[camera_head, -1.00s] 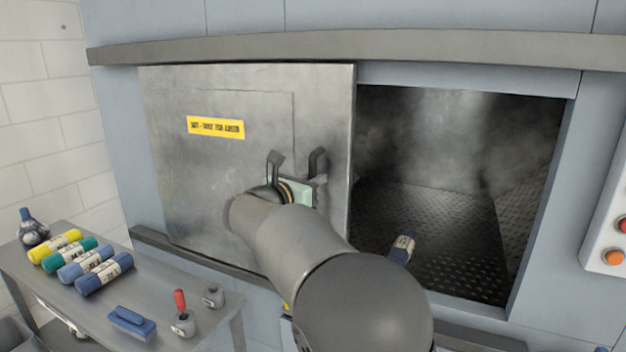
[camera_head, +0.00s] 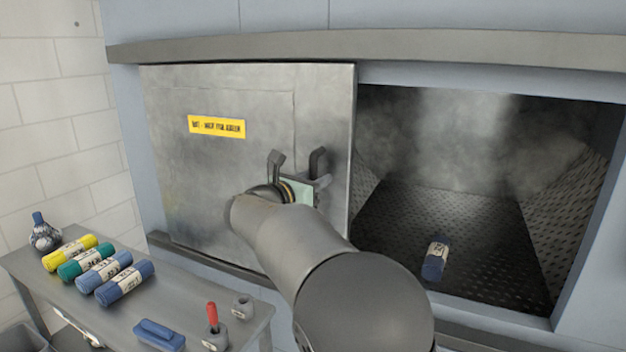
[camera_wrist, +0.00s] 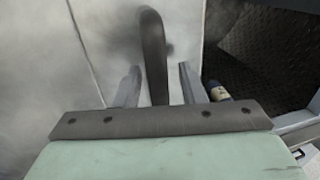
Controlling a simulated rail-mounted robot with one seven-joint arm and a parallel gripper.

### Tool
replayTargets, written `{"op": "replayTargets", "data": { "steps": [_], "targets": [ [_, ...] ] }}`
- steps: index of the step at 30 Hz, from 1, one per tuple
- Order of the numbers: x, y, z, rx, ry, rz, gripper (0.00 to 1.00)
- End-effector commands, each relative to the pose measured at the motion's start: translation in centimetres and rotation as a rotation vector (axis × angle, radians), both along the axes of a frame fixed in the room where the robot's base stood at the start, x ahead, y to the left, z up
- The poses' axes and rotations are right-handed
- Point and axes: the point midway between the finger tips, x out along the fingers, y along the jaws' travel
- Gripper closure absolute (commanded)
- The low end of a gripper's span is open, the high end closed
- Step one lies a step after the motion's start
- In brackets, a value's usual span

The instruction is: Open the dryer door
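The dryer door (camera_head: 220,175) is a grey metal sliding panel with a yellow label. It stands to the left, with a large part of the dark chamber (camera_head: 450,180) uncovered on its right. A dark upright handle (camera_head: 318,162) is near the door's right edge. My gripper (camera_head: 316,182) is at the handle, partly hidden by my arm. In the wrist view the handle (camera_wrist: 153,50) stands between the two fingers of my gripper (camera_wrist: 159,75). Gaps show on both sides, so the fingers are around it and not visibly clamped.
A grey table (camera_head: 185,308) at lower left holds several coloured rolls, a blue block (camera_head: 158,334), small pots and a patterned flask (camera_head: 44,232). A horizontal rail (camera_head: 370,48) runs above the door.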

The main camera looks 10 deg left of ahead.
Motion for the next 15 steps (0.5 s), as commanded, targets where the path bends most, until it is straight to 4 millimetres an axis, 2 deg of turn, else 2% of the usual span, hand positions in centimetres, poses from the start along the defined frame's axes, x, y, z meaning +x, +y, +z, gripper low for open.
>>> {"op": "replayTargets", "data": {
  "steps": [8,11,15],
  "targets": [
    [-0.3,0.2,-0.1,0.0,0.0,0.001,0.63],
    [-1.2,0.8,-0.2,0.001,0.0,0.004,0.63],
    [-3.6,2.2,-0.3,0.002,0.0,0.004,0.63]
  ]
}}
